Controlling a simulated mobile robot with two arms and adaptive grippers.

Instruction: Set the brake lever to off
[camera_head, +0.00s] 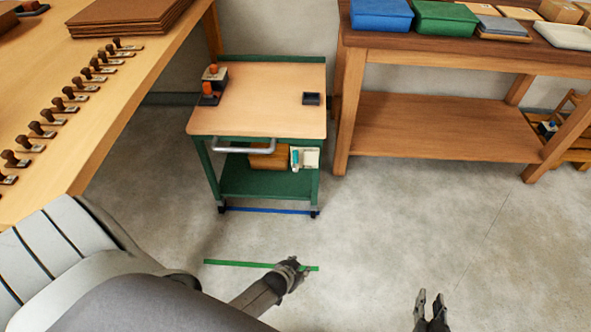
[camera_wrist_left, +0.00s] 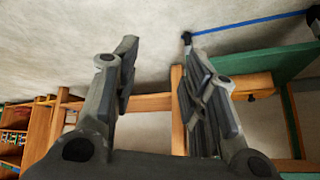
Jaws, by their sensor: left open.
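A green cart (camera_head: 268,182) with a wooden top and a grey handle (camera_head: 243,146) stands against the wall in the head view. I cannot make out a brake lever for certain; the low part of the cart by the casters is small there. In the left wrist view a dark caster (camera_wrist_left: 187,38) and the green lower shelf (camera_wrist_left: 260,62) show. My left gripper (camera_head: 302,267) is in front of the cart, over the green floor line; its fingers are apart and empty in the left wrist view (camera_wrist_left: 162,52). My right gripper (camera_head: 431,295) is open and empty, further right.
A blue line (camera_head: 265,211) runs below the cart's front and a green line (camera_head: 236,263) lies on the floor nearer me. A table with several stamps (camera_head: 94,125) is at the left. A wooden workbench (camera_head: 440,60) is at the right.

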